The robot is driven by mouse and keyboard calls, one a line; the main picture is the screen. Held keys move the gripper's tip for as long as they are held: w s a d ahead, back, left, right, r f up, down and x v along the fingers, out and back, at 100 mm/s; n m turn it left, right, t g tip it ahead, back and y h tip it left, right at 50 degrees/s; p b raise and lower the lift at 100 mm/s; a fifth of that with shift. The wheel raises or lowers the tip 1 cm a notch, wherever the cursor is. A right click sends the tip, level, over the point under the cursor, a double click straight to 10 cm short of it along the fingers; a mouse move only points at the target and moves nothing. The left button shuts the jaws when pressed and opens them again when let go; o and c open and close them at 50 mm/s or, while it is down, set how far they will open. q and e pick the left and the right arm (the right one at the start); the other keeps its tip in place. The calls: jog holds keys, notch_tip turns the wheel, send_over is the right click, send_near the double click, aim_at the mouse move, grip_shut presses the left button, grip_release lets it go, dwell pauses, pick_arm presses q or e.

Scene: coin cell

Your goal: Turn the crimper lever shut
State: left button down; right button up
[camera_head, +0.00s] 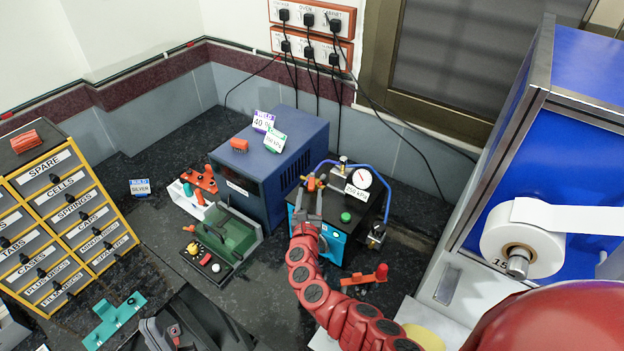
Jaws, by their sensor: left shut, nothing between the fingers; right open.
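The crimper appears to be the black box (358,211) with a teal front, a round pressure gauge (358,178) and a green button. Small red-orange fittings (312,184) sit at its top left edge. A red handle (378,273) lies at its front right, on a dark base. I cannot tell which of these red parts is the lever. My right gripper (308,205) is open in front of the box's left side, fingers pointing up toward the fittings. Contact is unclear. My red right arm hides part of the front.
A blue box (275,165) stands left of the crimper, with a green clear-sided tray (230,235) before it. A labelled drawer rack (65,215) is at left. A tall blue cabinet (560,130) with a white roll stands at right. Dark counter shows between them.

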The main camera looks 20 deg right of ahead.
aim_at(312, 179)
jog(key=x, duration=0.1)
jog(key=b+x, duration=0.1)
jog(key=x, duration=0.1)
jog(key=b+x, duration=0.1)
jog(key=shift+w+d+f, duration=0.2)
jog(key=shift+w+f, duration=0.1)
jog(key=shift+f, duration=0.1)
jog(key=shift+w+d+r+b, duration=0.1)
jog(key=shift+w+d+b, duration=0.15)
jog(key=shift+w+b, duration=0.35)
jog(key=shift+w+d+r, duration=0.1)
jog(key=shift+w+d, duration=0.05)
jog(key=shift+w, duration=0.4)
grip_shut()
